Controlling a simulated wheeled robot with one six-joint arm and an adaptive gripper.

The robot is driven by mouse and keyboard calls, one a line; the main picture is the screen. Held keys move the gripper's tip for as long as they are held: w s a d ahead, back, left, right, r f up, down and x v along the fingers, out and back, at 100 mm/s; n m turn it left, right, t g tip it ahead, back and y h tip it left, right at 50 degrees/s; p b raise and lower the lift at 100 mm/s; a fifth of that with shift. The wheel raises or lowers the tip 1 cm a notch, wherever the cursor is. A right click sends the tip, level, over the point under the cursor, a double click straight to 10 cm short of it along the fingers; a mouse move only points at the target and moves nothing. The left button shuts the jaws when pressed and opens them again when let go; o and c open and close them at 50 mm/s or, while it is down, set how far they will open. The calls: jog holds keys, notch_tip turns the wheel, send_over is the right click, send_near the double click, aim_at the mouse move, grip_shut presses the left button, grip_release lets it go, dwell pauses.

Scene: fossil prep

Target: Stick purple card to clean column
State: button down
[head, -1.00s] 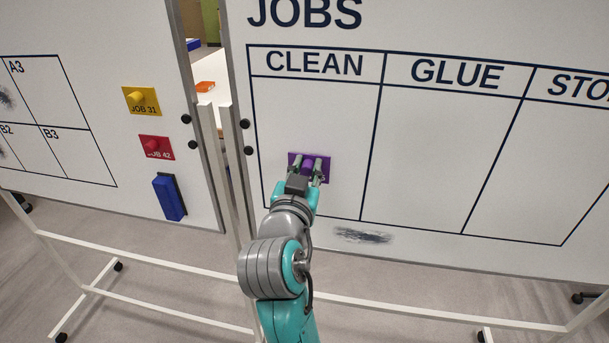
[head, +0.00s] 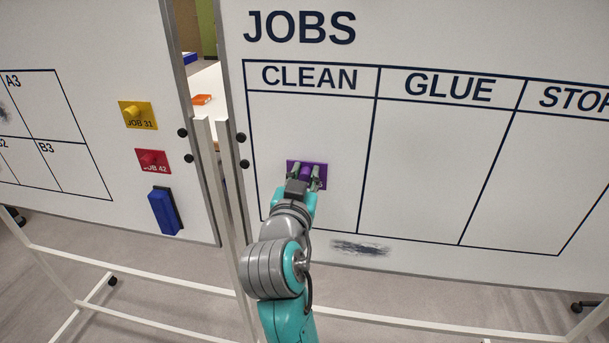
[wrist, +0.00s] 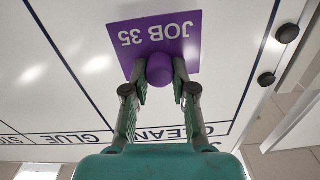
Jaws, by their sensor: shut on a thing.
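The purple card (head: 320,168), marked JOB 35, is at the whiteboard inside the CLEAN column (head: 332,125), in its lower left part. It also shows in the wrist view (wrist: 185,25), flat along the board, with a purple knob (wrist: 160,70) standing out from it. My gripper (head: 305,174) is shut on the knob, one finger on each side. In the wrist view my gripper (wrist: 159,88) hides none of the card's label. I cannot tell whether the card's back fully touches the board.
A second whiteboard at the left holds a yellow card (head: 138,115), a red card (head: 153,161) and a blue eraser (head: 164,211). The GLUE column (head: 440,170) is empty. A dark smudge (head: 360,248) lies below the table lines. White stand rails run below the boards.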

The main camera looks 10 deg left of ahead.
aim_at(304, 176)
jog(key=c, duration=1.7)
grip_release()
jog(key=shift+c, duration=0.2)
jog(key=shift+w, duration=0.75)
jog(key=o, duration=0.9)
jog(key=shift+s+a, duration=0.1)
jog(key=shift+s, duration=3.4)
